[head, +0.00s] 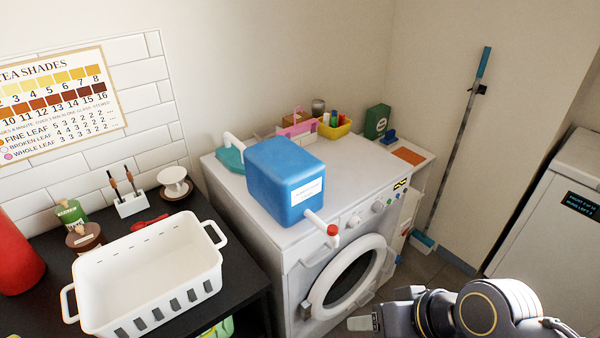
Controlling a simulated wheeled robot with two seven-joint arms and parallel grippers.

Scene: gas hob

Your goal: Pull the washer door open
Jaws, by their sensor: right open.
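The white washer (292,244) stands in the middle, facing the lower right. Its round door (376,253) has a white ring and dark glass. It looks shut, though a small gap would be hard to see from here. A small light piece, perhaps the door handle (305,305), shows at the ring's left edge. My right gripper (384,308) is at the bottom, in front of the door's lower right, open and apparently empty. It looks apart from the door. My arm hides the floor behind it. My left gripper is not in view.
A blue canister (277,178) with a red-capped spout (325,227) overhangs the washer's front edge above the door. A white basket (150,265) stands on the dark counter at left. A mop (460,140) leans at right, near a white appliance (555,205).

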